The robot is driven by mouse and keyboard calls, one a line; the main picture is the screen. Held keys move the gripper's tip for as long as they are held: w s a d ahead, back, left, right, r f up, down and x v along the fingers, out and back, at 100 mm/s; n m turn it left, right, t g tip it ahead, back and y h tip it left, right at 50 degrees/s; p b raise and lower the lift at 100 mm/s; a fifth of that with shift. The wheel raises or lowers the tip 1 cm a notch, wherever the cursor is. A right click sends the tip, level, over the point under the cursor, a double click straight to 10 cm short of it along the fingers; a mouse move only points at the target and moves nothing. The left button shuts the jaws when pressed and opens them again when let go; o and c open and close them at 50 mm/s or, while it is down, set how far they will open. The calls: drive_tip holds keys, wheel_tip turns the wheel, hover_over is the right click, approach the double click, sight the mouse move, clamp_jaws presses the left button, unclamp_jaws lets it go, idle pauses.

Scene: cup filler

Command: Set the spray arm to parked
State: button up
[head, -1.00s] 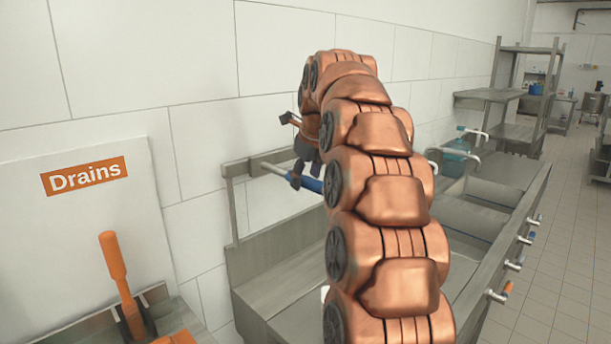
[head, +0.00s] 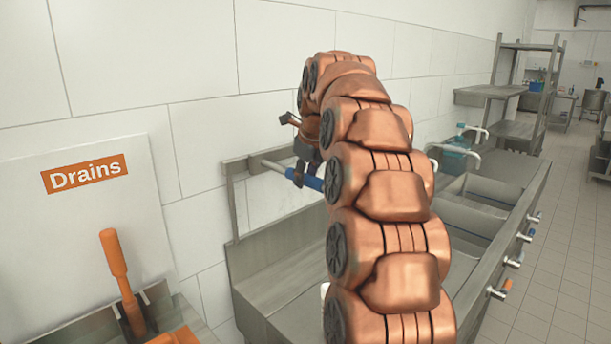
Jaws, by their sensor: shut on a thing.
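The spray arm shows as a bar with a metal end (head: 272,167) and a blue sleeve (head: 312,183). It reaches out from the wall bracket above the sink, and its far part is hidden behind my copper-coloured arm. My gripper (head: 298,177) is at the bar, at the near end of the blue sleeve, with its dark fingers shut on it. Part of the gripper is hidden by my own arm.
A steel sink row (head: 280,262) runs along the wall below, with taps and valve handles (head: 500,290) on its front. An orange lever (head: 118,265) stands at the left by a "Drains" sign (head: 85,173).

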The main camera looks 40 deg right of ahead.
clamp_jaws()
drive_tip(key=shift+a+f, duration=0.1)
drive_tip(key=shift+a+b, duration=0.25)
drive_tip(key=shift+b, duration=0.15)
drive_tip(key=a+b, duration=0.1)
drive_tip(key=a, duration=0.2)
drive_tip(key=s+a+b, duration=0.1)
drive_tip(key=a, duration=0.1)
drive_tip(key=shift+a+b, duration=0.3)
drive_tip(key=shift+w, duration=0.1)
drive_tip(key=o, duration=1)
unclamp_jaws()
drive_tip(key=shift+a, duration=0.1)
